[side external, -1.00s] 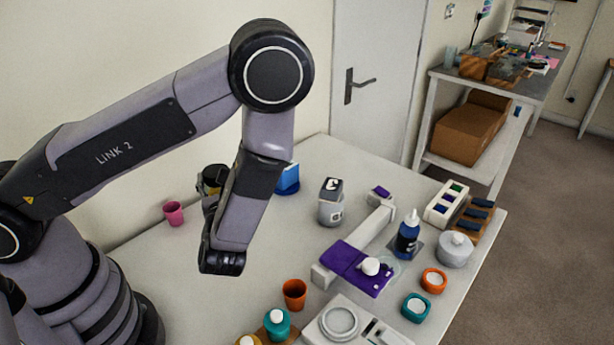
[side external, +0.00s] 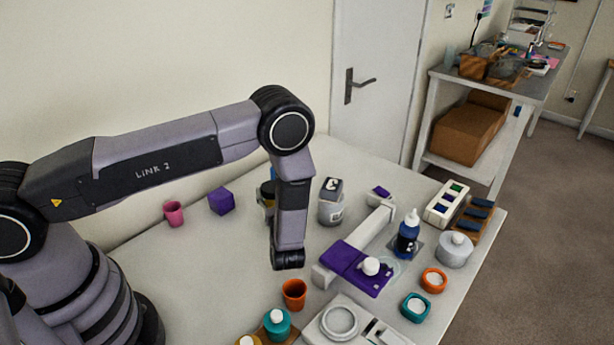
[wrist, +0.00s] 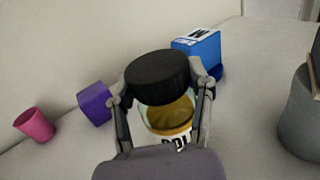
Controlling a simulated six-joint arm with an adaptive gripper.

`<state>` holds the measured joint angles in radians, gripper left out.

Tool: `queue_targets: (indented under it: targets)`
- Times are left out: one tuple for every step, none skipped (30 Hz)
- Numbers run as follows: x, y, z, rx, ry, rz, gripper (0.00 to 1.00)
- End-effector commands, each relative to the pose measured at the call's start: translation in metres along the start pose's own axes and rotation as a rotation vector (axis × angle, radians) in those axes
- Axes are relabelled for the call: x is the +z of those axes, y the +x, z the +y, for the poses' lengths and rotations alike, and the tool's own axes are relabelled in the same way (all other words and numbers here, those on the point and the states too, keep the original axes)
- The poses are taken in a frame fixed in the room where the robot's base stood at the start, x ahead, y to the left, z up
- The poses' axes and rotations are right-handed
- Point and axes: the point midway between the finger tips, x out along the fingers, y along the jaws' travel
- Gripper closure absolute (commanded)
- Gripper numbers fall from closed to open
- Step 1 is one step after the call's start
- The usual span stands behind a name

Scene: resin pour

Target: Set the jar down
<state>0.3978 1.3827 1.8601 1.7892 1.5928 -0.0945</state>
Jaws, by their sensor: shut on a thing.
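The jar (wrist: 168,115) has a black lid and amber-yellow contents, with a pale label low on its side. In the wrist view my gripper (wrist: 160,92) is shut on it, one finger on each side just below the lid. The jar looks upright. In the side view the jar (side external: 266,194) is mostly hidden behind my arm's wrist links, and so is the gripper. I cannot tell whether the jar's base touches the table, because the base is hidden.
A purple block (side external: 221,201) and pink cup (side external: 173,213) stand left of the jar. A blue box (wrist: 197,50) is just behind it. A grey container (side external: 331,210) stands to the right.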

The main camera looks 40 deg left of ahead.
Motion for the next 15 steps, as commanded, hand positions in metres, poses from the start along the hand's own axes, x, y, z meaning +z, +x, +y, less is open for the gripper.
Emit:
queue_targets:
  targets:
    - [-0.0056, -0.0002, -0.0002, -0.001, -0.001, -0.001, 0.86]
    - [-0.0075, -0.0002, -0.0002, -0.001, -0.001, -0.001, 0.86]
    - [-0.0091, -0.0002, -0.0002, -0.001, -0.001, -0.001, 0.86]
    - [-0.0095, -0.0003, -0.0003, -0.001, -0.002, -0.001, 0.86]
    - [-0.0095, -0.0003, -0.0003, -0.001, -0.002, -0.001, 0.86]
    - [-0.0092, -0.0003, -0.0004, -0.001, -0.002, -0.001, 0.86]
    - [-0.0091, -0.0003, -0.0004, -0.001, -0.002, -0.001, 0.86]
    - [-0.0090, -0.0003, -0.0003, -0.001, -0.002, -0.001, 0.86]
    - [-0.0089, -0.0004, -0.0003, -0.001, -0.002, -0.001, 0.86]
    - [-0.0090, -0.0004, -0.0003, -0.001, -0.002, -0.001, 0.86]
    - [-0.0094, -0.0004, -0.0003, -0.001, -0.002, -0.001, 0.86]
    - [-0.0104, -0.0004, -0.0003, -0.001, -0.002, -0.001, 0.86]
    - [-0.0114, -0.0004, -0.0003, -0.001, -0.002, -0.001, 0.86]
    - [-0.0119, -0.0004, -0.0003, -0.001, -0.002, 0.000, 0.46]
    - [-0.0116, -0.0004, -0.0004, -0.001, -0.002, 0.000, 0.41]
